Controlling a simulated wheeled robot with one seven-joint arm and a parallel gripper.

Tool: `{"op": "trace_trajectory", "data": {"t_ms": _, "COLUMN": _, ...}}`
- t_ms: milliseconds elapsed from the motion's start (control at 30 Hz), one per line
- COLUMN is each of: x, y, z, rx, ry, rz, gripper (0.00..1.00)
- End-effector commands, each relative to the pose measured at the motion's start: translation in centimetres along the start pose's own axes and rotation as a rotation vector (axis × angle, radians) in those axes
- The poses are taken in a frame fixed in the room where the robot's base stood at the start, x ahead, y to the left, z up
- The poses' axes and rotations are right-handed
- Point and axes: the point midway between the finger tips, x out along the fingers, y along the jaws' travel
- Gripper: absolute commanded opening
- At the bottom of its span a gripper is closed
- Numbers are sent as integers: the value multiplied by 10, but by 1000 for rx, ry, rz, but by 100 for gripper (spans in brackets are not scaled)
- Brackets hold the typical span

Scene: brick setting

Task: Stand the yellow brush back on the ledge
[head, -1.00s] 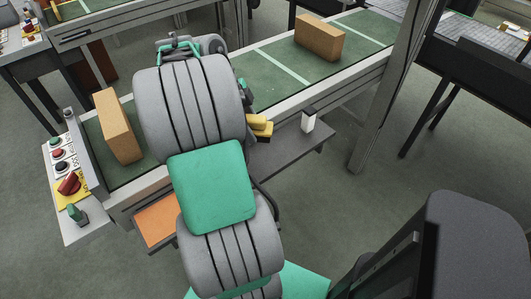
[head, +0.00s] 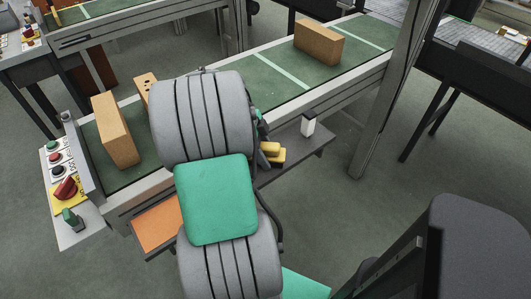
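The yellow brush (head: 272,154) shows as two small yellow blocks just right of my arm, in front of the grey ledge (head: 308,147). Its left part is hidden by my arm, so I cannot tell whether it touches the ledge. The ledge runs along the near side of the conveyor; my arm covers its middle. My gripper is hidden behind my own grey and green arm, so neither its fingers nor any hold on the brush shows.
A white block (head: 308,126) stands on the ledge, right of the brush. An orange panel (head: 160,222) lies at the ledge's left. Bricks (head: 116,131) (head: 319,42) stand on the green belt (head: 280,75). A control box (head: 68,185) is at the left end; a metal post (head: 382,95) stands right.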

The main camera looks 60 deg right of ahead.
Motion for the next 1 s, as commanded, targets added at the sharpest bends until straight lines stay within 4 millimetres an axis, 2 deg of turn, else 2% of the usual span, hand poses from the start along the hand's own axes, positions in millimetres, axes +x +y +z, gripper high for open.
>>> {"op": "trace_trajectory", "data": {"t_ms": 33, "x": 0, "y": 0, "z": 0, "rx": 0, "ry": 0, "rz": 0, "gripper": 59}}
{"op": "trace_trajectory", "data": {"t_ms": 167, "x": 0, "y": 0, "z": 0, "rx": 0, "ry": 0, "rz": 0, "gripper": 70}}
{"op": "trace_trajectory", "data": {"t_ms": 400, "x": -1, "y": 0, "z": 0, "rx": 0, "ry": 0, "rz": 0, "gripper": 71}}
{"op": "trace_trajectory", "data": {"t_ms": 533, "x": -11, "y": -1, "z": -1, "rx": 0, "ry": 0, "rz": -2, "gripper": 71}}
{"op": "trace_trajectory", "data": {"t_ms": 667, "x": -40, "y": -1, "z": -1, "rx": 0, "ry": -1, "rz": -5, "gripper": 71}}
{"op": "trace_trajectory", "data": {"t_ms": 833, "x": -87, "y": -1, "z": -1, "rx": -1, "ry": -2, "rz": -3, "gripper": 71}}
{"op": "trace_trajectory", "data": {"t_ms": 1000, "x": -117, "y": 0, "z": -2, "rx": -1, "ry": 0, "rz": -1, "gripper": 71}}
